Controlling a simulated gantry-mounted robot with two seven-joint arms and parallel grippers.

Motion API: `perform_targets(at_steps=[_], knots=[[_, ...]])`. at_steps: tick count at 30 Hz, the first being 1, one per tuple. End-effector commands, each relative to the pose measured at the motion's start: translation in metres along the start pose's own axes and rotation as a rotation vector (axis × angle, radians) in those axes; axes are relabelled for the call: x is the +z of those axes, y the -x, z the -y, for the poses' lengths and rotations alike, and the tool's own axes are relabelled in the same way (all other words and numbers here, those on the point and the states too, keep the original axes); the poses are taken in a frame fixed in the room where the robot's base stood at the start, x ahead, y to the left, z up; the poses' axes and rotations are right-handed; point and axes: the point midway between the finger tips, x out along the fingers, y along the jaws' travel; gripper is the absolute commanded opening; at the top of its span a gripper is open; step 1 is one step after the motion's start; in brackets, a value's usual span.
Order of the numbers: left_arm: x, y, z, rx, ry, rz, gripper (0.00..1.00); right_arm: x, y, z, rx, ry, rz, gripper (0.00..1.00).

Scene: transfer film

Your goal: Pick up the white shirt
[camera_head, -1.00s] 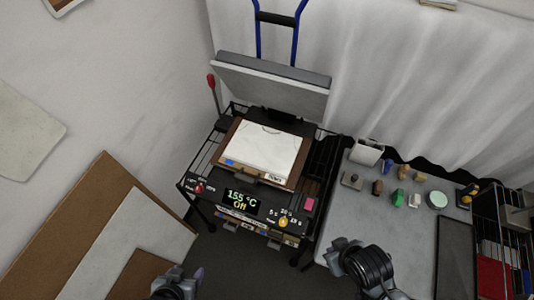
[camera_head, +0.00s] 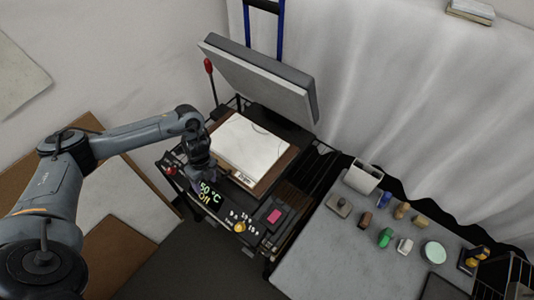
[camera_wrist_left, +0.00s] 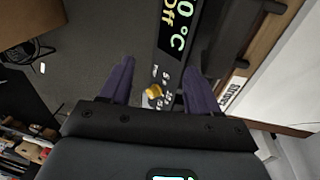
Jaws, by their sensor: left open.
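The white shirt (camera_head: 248,145) lies flat and folded on the wooden-edged lower board of the heat press. A small printed tag shows near its front edge. In the left wrist view the shirt (camera_wrist_left: 285,92) is at the right edge, beside the fingers. My left gripper (camera_head: 203,182) is above the press's front left, over the control panel, and hides part of it. Its purple fingers are apart and empty in the left wrist view (camera_wrist_left: 158,66), over the panel edge and floor. My right gripper is not in view.
The press's grey upper plate (camera_head: 262,82) is tilted up behind the shirt. A red-knobbed lever (camera_head: 208,66) stands at its left. The panel has a pink item (camera_head: 274,216) and knobs. A grey table (camera_head: 345,240) at right holds several small bottles and blocks.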

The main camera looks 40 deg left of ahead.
Motion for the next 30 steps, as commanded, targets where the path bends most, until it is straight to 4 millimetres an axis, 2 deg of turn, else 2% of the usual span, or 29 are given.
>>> perform_targets(at_steps=[1,3,6,8,11,15,30], knots=[[0.016,0.014,0.011,-0.035,0.016,0.025,0.62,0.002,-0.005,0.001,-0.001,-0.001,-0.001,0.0],[0.028,0.033,0.023,-0.077,0.028,0.045,0.62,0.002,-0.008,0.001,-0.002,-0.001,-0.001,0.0],[0.037,0.052,0.037,-0.124,0.038,0.057,0.62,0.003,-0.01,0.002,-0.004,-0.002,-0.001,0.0],[0.038,0.057,0.043,-0.141,0.039,0.059,0.62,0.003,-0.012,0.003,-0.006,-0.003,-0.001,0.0],[0.037,0.052,0.049,-0.153,0.037,0.057,0.62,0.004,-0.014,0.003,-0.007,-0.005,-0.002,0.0],[0.038,0.034,0.052,-0.155,0.038,0.057,0.62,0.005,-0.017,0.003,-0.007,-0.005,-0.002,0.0],[0.039,-0.004,0.062,-0.155,0.038,0.057,0.62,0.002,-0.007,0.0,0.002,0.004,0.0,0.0]])
